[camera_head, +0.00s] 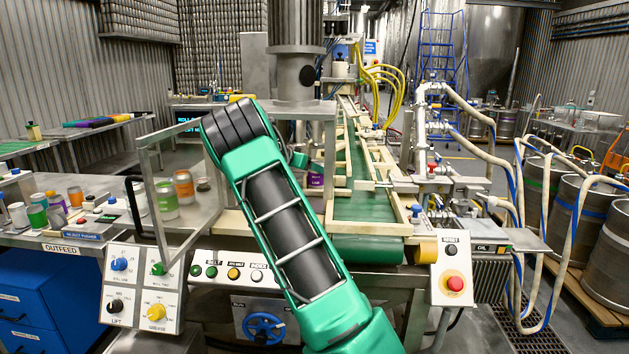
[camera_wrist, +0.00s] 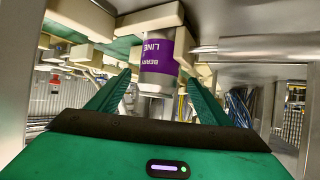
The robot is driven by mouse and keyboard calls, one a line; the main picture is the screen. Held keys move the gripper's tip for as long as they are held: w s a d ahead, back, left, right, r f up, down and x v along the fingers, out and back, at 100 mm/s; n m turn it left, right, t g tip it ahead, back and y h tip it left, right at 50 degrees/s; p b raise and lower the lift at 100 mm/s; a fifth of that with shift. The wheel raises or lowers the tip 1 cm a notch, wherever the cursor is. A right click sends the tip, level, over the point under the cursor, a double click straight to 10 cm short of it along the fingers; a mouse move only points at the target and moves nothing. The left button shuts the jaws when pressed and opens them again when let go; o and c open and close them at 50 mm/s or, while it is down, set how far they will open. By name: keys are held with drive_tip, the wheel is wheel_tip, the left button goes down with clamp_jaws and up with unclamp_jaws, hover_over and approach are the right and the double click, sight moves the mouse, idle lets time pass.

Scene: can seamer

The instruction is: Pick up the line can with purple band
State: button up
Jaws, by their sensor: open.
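The line can with purple band (camera_wrist: 158,55) shows in the wrist view, silver with a purple label, just beyond and between the fingertips. It appears upside down there. In the head view the purple-banded can (camera_head: 316,175) is partly hidden beside my green arm, under the seamer head. My gripper (camera_wrist: 157,88) has its two green fingers spread, one on each side of the can's lower part in the picture. I cannot tell whether either finger touches it. In the head view my gripper is hidden behind my arm.
The clear guard panel (camera_head: 160,190) stands left of my arm. An orange-banded can (camera_head: 184,187) and a green-banded can (camera_head: 166,199) stand behind it. The green conveyor (camera_head: 362,205) with wooden rails lies to the right. The seamer column (camera_head: 296,70) rises close above.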

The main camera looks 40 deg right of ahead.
drive_tip(key=x, duration=0.3)
drive_tip(key=shift+d+f, duration=0.2)
drive_tip(key=shift+d, duration=0.1)
drive_tip(key=shift+c, duration=0.6)
drive_tip(key=shift+r, duration=0.1)
drive_tip(key=c, duration=1.3)
drive_tip(key=shift+r, duration=0.15)
